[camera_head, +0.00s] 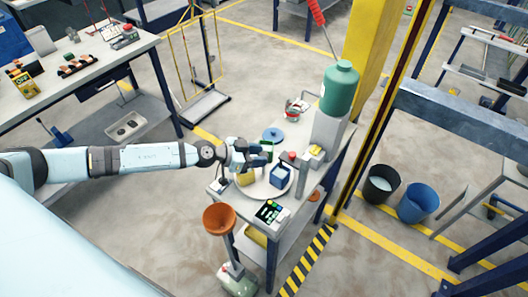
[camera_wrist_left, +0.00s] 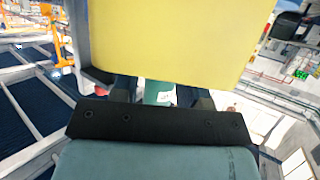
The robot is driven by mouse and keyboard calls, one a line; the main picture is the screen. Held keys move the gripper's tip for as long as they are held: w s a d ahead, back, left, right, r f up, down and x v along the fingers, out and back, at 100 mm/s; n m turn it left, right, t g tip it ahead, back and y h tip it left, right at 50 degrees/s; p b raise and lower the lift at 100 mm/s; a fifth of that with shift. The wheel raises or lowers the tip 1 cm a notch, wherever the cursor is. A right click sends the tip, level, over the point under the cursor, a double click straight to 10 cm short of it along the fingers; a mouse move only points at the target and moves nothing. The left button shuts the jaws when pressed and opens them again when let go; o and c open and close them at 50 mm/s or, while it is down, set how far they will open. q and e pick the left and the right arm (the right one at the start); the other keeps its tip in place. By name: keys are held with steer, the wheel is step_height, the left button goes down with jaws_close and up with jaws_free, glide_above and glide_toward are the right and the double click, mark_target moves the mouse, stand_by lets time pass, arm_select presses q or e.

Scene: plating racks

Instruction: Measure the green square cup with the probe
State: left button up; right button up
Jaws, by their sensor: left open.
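In the head view a round white plate (camera_head: 262,190) on the small bench carries a yellow square cup (camera_head: 246,179) and a blue square cup (camera_head: 282,174). A green piece (camera_head: 267,147), apparently the green square cup, shows behind them and is partly hidden by my left gripper (camera_head: 255,161). That gripper is open over the back left of the plate. In the wrist view a yellow surface (camera_wrist_left: 170,40) fills the upper middle, and something green (camera_wrist_left: 158,92) shows between the dark fingers. A dark handheld-looking meter (camera_head: 269,213) lies at the bench front. I cannot make out the probe.
A large green bottle (camera_head: 339,90) stands on a grey block at the bench's back right. A blue round lid-like piece (camera_head: 273,135) lies behind the plate. Two buckets (camera_head: 382,184) are on the floor at right.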

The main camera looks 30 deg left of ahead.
arm_select(q)
steer(key=shift+x, duration=1.15)
jaws_close()
